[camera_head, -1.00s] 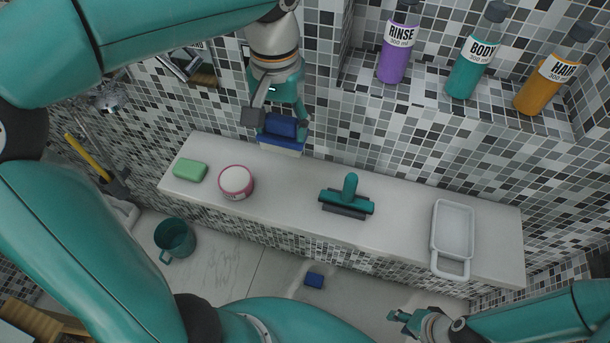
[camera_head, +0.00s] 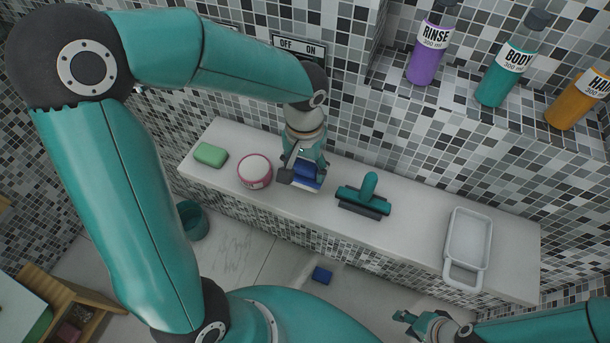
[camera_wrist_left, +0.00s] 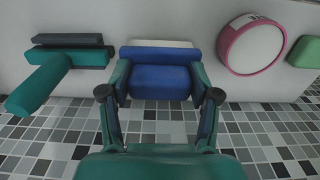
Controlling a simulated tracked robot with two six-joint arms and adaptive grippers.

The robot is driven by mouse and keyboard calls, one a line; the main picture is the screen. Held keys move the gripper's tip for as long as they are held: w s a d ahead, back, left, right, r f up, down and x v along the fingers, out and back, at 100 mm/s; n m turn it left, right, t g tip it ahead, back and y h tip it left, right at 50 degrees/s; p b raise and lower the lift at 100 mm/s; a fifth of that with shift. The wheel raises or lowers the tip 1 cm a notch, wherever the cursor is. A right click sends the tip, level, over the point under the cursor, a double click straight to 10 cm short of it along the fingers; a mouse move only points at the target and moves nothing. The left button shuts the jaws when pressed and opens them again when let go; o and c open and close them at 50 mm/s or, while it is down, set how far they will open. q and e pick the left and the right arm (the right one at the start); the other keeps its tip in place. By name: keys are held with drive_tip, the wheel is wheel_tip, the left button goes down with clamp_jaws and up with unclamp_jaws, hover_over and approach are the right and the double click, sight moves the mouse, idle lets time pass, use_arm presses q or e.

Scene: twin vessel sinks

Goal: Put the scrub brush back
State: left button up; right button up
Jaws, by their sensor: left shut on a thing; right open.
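The scrub brush (camera_head: 307,174) has a blue body and a pale bristle side. My left gripper (camera_head: 301,176) is shut on it at the white ledge, between the pink-rimmed tub and the teal squeegee. In the left wrist view the blue brush (camera_wrist_left: 160,80) sits between the two fingers, with its pale strip on the far side. I cannot tell whether the brush touches the ledge (camera_head: 415,225). My right gripper (camera_head: 405,318) is open and empty at the lower right, away from the ledge.
On the ledge are a green soap bar (camera_head: 211,154), the pink-rimmed tub (camera_head: 255,171), the teal squeegee (camera_head: 365,196) and a white tray (camera_head: 468,240). Bottles, including a purple one (camera_head: 430,55), stand on the niche shelf. A small blue block (camera_head: 321,275) and teal mug (camera_head: 192,221) are below.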

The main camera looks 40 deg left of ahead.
sight(305, 178)
use_arm(q)
drive_tip(key=shift+f, duration=1.9)
drive_tip(key=shift+f, duration=0.2)
drive_tip(key=o, duration=1.1)
drive_tip(key=shift+r, duration=0.1)
wheel_tip(305, 178, up, 12)
drive_tip(key=shift+r+b, duration=0.1)
drive_tip(key=shift+b, duration=0.2)
